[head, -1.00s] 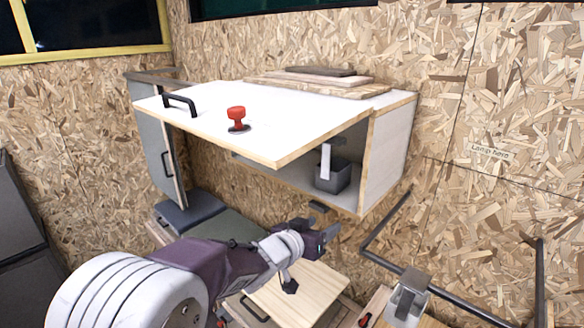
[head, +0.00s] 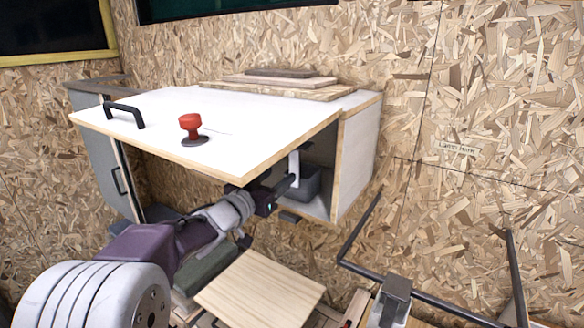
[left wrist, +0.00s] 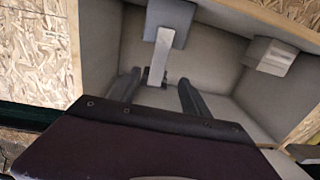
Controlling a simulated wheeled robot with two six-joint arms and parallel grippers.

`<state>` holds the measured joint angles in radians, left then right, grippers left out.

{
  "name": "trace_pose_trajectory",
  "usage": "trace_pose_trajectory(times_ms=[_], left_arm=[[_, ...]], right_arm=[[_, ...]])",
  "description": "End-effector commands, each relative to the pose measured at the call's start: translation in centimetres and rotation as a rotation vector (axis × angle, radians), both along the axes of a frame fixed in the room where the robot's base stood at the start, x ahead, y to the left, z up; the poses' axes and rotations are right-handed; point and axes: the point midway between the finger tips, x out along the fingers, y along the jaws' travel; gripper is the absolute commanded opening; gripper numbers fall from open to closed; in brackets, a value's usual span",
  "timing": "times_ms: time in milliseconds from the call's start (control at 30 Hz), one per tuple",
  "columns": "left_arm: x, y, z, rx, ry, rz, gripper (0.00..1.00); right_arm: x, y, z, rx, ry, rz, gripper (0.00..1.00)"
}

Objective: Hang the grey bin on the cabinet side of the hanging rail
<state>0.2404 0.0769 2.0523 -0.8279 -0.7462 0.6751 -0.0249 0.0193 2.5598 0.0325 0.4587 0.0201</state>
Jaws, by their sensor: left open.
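The grey bin (head: 310,182) stands inside the open cabinet (head: 362,150), near its right wall, with a pale upright strip (head: 294,165) above it. In the left wrist view the bin (left wrist: 170,18) is at the top and its strip (left wrist: 160,52) points down between the fingers. My left gripper (head: 287,184) reaches under the raised white door to the bin's left side. Its fingers (left wrist: 157,90) are open around the strip's end; I cannot tell whether they touch it. The dark hanging rail (head: 450,302) is at the lower right. My right gripper is out of view.
The raised door (head: 220,125) carries a red knob-like object (head: 190,127) and a black handle (head: 124,114), close above my left arm. A wooden board (head: 260,287) lies below the cabinet. A grey block (head: 396,290) sits at the rail.

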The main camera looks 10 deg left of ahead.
Motion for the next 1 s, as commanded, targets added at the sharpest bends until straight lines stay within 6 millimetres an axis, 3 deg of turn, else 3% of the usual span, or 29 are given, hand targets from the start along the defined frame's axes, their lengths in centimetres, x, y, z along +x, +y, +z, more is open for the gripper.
trace_pose_trajectory(times_ms=[267, 600, 1000], left_arm=[[4.0, -1.3, -0.1, 0.002, 0.002, -0.002, 0.55], [8.2, -2.4, 0.2, 0.001, 0.002, -0.001, 0.55], [9.2, -2.7, 0.0, 0.000, 0.000, 0.000, 0.55]], right_arm=[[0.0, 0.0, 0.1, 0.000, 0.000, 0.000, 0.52], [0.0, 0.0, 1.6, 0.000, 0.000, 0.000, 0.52], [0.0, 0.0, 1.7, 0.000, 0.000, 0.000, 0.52]])
